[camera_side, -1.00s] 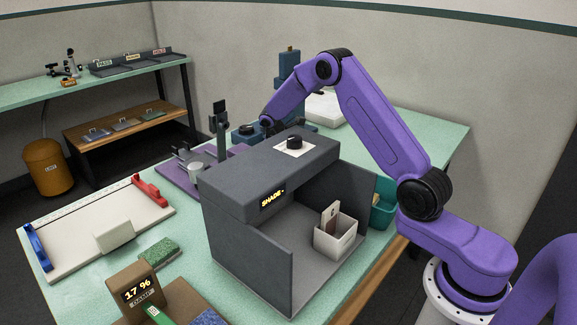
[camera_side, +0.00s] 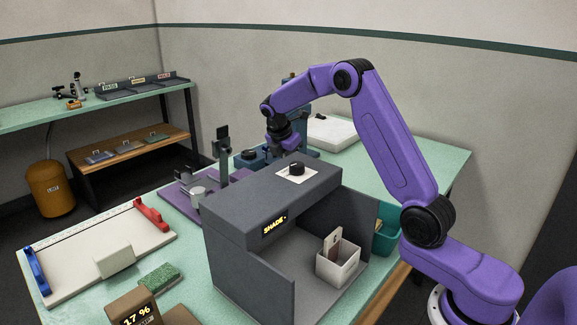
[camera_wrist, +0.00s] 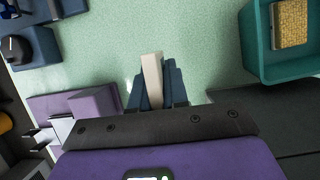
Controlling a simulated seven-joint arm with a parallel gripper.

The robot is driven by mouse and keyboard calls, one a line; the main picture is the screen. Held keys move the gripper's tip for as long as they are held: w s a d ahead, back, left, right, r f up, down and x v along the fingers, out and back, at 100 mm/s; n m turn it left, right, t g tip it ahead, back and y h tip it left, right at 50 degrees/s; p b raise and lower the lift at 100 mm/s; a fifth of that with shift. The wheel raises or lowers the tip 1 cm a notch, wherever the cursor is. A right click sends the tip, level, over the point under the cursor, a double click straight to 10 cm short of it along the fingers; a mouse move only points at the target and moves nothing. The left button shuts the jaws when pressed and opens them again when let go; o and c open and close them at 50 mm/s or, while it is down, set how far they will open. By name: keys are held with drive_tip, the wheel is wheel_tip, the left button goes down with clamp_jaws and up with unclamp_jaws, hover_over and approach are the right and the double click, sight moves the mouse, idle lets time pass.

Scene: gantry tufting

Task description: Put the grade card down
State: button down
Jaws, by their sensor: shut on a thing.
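My gripper (camera_wrist: 153,88) is shut on a pale beige piece (camera_wrist: 152,75), seen nearly edge-on between the two dark blue fingers. It looks like the grade card, but no marking on it can be read. It points out over the light green table top in the wrist view. In the side view my wrist (camera_side: 284,132) is behind the grey booth, and the fingers and the held piece are hidden. Another pale card with a brown patch (camera_side: 332,243) stands in a white box (camera_side: 337,266) inside the booth.
The grey booth (camera_side: 245,215) with a "SHADE" display stands in front of my gripper. A teal bin (camera_wrist: 283,72) holding a yellow textured block is at the right in the wrist view. Purple fixtures (camera_wrist: 75,107) lie left. Green table (camera_wrist: 205,50) is bare between them.

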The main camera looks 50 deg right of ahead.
drive_tip(key=s+a+r+m+g, duration=0.1)
drive_tip(key=a+r+m, duration=0.15)
drive_tip(key=a, duration=1.05)
drive_tip(key=s+a+r+m+g+y, duration=0.1)
drive_tip(key=a+m, duration=0.2)
drive_tip(key=a, duration=1)
drive_tip(key=s+a+r+m+g, duration=0.1)
drive_tip(key=a+r+m, duration=0.15)
drive_tip(key=a, duration=1.05)
drive_tip(key=s+a+f+m+g+y, duration=0.1)
drive_tip(key=s+a+f+m+y, duration=0.3)
drive_tip(key=s+a, duration=0.7)
drive_tip(key=s+a+f+m+g+h, duration=0.1)
drive_tip(key=s+a+m, duration=0.5)
drive_tip(key=s+a, duration=0.55)
drive_tip(key=shift+t, duration=0.3)
drive_tip(key=shift+d+f, duration=0.2)
drive_tip(key=shift+f, duration=2.15)
drive_tip(key=shift+d+f, duration=0.2)
drive_tip(key=shift+f, duration=2.15)
